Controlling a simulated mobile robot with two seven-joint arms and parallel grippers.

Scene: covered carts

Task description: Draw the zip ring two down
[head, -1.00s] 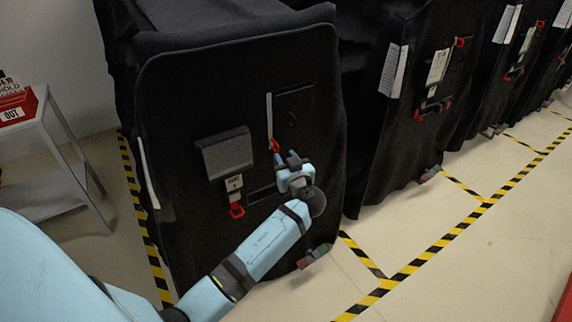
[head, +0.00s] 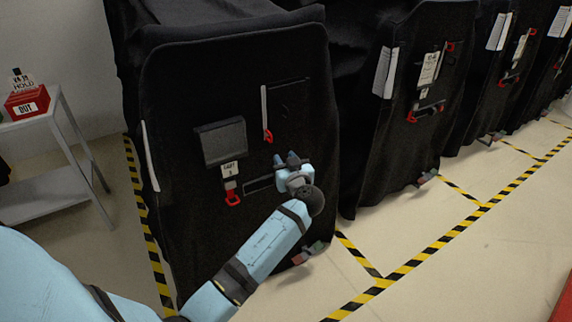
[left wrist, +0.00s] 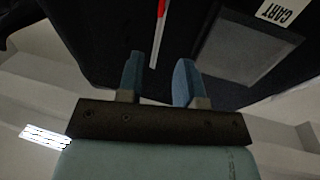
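The black cart cover (head: 190,90) has a pale upright zip strip (head: 264,105) with a red zip ring (head: 268,137) at its lower end. My left gripper (head: 286,158) is just below and to the right of the ring in the head view, its two fingers apart and empty. In the left wrist view, the gripper (left wrist: 158,75) is open. The zip strip (left wrist: 154,50) runs between the fingers' lines there, and the red ring (left wrist: 161,8) is at the top edge. My right gripper is not in view.
A grey flap (head: 221,142), a CART label (head: 230,170) and a red loop (head: 233,200) are left of the gripper. More covered carts (head: 415,110) stand to the right.

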